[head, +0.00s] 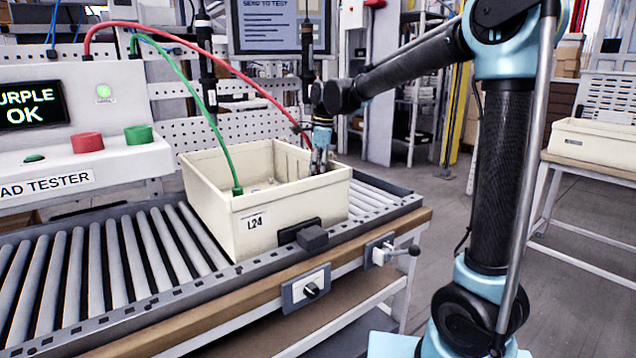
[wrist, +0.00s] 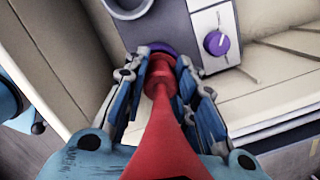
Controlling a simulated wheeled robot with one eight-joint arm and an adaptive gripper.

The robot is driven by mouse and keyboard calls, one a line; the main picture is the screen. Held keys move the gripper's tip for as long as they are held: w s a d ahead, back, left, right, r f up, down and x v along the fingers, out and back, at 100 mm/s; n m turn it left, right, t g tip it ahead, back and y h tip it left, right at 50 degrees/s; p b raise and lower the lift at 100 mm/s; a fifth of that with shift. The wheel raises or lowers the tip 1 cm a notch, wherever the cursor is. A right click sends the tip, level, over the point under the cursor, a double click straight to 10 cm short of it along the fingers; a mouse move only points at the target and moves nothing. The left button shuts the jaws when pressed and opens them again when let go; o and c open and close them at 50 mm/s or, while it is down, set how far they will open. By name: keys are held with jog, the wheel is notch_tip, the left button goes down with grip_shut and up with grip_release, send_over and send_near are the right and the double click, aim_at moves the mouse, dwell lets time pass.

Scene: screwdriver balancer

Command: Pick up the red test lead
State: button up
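The red test lead (head: 215,62) arcs from the tester at the left over the cream tote (head: 225,215) to my gripper (head: 319,166), which reaches down inside the tote's right side. In the wrist view, my gripper (wrist: 163,72) has its blue-grey fingers closed in on both sides of the red plug of the lead (wrist: 160,87). The fingers appear to touch the plug. The plug's tip meets a purple-ringed socket (wrist: 157,48) on a grey unit. How far the tip sits in the socket is hidden.
A green lead (head: 190,85) runs from the tester to the tote's front left. The tote stands on a roller conveyor (head: 110,260), with a dark stop (head: 312,238) at its front. A purple knob (wrist: 216,43) sits beside the socket. Tote walls surround my gripper.

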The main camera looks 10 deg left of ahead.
grip_shut()
notch_tip(320, 180, up, 10)
jog(key=shift+r, duration=0.1)
dwell(0.4)
